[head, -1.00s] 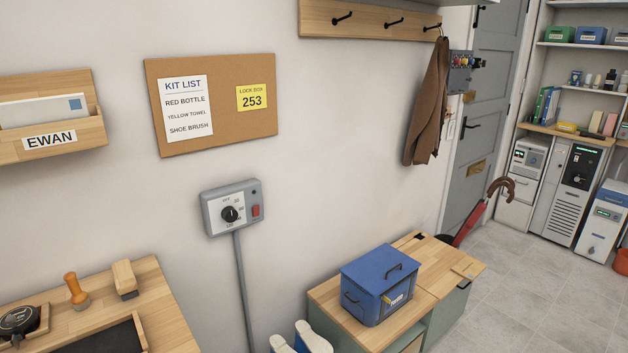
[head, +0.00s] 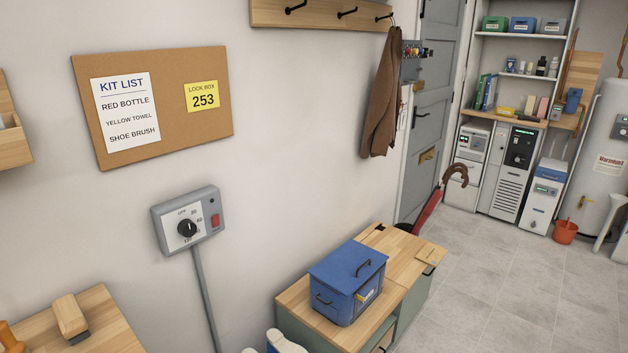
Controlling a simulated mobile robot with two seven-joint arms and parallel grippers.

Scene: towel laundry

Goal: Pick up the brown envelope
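I cannot make out a brown envelope anywhere in the head view. The wooden wall holder at the left edge (head: 12,145) is mostly cut off by the frame, with only a sliver of white in it. A blue lidded box (head: 335,285) with a dark handle stands on the wooden-topped bench (head: 405,262), with a small yellow label on its front. Neither of my grippers is in view.
A cork board (head: 190,130) and a grey dial box (head: 187,218) are on the wall. A wooden desk (head: 110,335) holding a brush (head: 70,315) is at the lower left. Shelves (head: 520,70) and a white tank (head: 605,150) stand at the back right. The tiled floor (head: 490,280) is clear.

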